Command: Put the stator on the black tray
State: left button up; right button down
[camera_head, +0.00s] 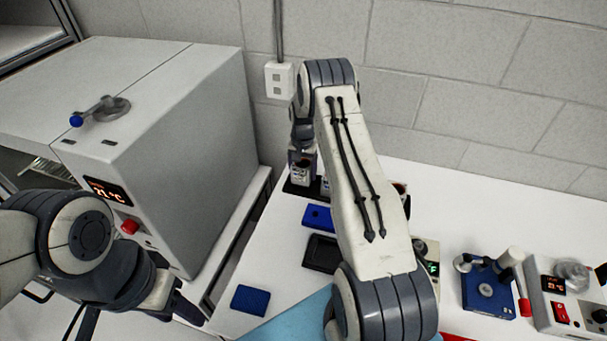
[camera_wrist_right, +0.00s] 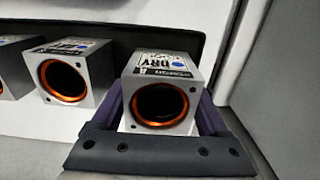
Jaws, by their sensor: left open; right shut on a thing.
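My right gripper (camera_head: 303,148) is at the back left of the table, beside the grey oven. In the right wrist view, its jaws (camera_wrist_right: 163,108) are shut on a silver, box-shaped stator (camera_wrist_right: 127,104) with an orange ring around a dark bore and a "DRY" label. Similar stators (camera_wrist_right: 47,82) stand to its left. In the head view, the stators (camera_head: 299,172) are partly hidden by my right arm, above a black base (camera_head: 294,189). A flat black tray (camera_head: 321,253) lies nearer on the table, its right edge near my arm. My left gripper (camera_head: 180,308) is open and empty at lower left.
The grey oven (camera_head: 199,135) with a red display stands left of the table. A blue block (camera_head: 318,217) and a blue pad (camera_head: 250,299) lie near the flat black tray. A blue fixture (camera_head: 487,291) and a control box (camera_head: 565,301) stand on the right.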

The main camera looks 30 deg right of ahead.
notch_tip(320, 180, down, 2)
jog(key=shift+p, duration=0.3)
jog(key=shift+f, duration=0.15)
jog(key=shift+f, duration=0.1)
jog(key=shift+f+b, duration=0.15)
jog(key=shift+b, duration=0.15)
grip_release()
jog(key=shift+s, duration=0.1)
